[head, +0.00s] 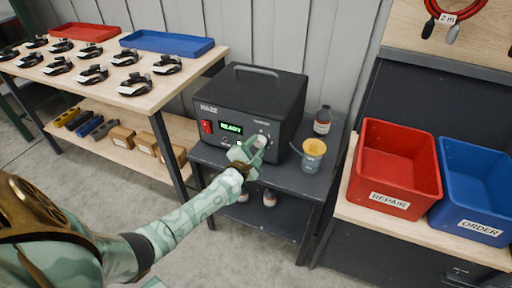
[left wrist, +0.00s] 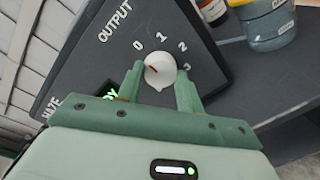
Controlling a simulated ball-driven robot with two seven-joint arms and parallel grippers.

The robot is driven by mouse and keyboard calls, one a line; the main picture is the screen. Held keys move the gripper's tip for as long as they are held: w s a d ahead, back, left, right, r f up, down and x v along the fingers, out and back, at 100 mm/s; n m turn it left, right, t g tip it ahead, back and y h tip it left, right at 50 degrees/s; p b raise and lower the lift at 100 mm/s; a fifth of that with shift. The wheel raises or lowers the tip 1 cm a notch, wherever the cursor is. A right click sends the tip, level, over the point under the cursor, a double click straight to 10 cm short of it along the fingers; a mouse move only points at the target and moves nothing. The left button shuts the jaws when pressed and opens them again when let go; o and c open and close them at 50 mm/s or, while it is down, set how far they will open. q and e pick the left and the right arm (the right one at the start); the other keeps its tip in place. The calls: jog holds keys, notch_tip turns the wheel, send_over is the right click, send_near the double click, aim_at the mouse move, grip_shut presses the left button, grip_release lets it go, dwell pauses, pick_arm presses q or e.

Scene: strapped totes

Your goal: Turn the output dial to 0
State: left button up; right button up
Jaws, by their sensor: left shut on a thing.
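The output dial (left wrist: 160,71) is a small white round knob on the dark front panel of the haze machine (head: 250,105). The numbers 0, 1, 2 and 3 are printed around it in the left wrist view. A small reddish mark shows on the knob's left part, on the side of the 0; its exact setting is hard to read. My left gripper (left wrist: 158,84) has one finger on each side of the dial and is shut on it. In the head view the left gripper (head: 253,149) partly covers the dial. My right gripper is not in view.
The machine's display (head: 231,128) reads READY, beside a red switch (head: 206,127). A brown bottle (head: 322,120) and a jar with a yellow lid (head: 313,154) stand right of the machine. A red bin (head: 393,165) and a blue bin (head: 470,190) stand farther right.

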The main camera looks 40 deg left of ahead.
pick_arm(q)
jog(key=shift+f, duration=0.1)
jog(key=o, duration=1)
jog(key=p+v, duration=0.4)
jog(key=v, duration=1.2)
jog(key=shift+s+p, duration=0.2)
jog(key=shift+p, duration=0.15)
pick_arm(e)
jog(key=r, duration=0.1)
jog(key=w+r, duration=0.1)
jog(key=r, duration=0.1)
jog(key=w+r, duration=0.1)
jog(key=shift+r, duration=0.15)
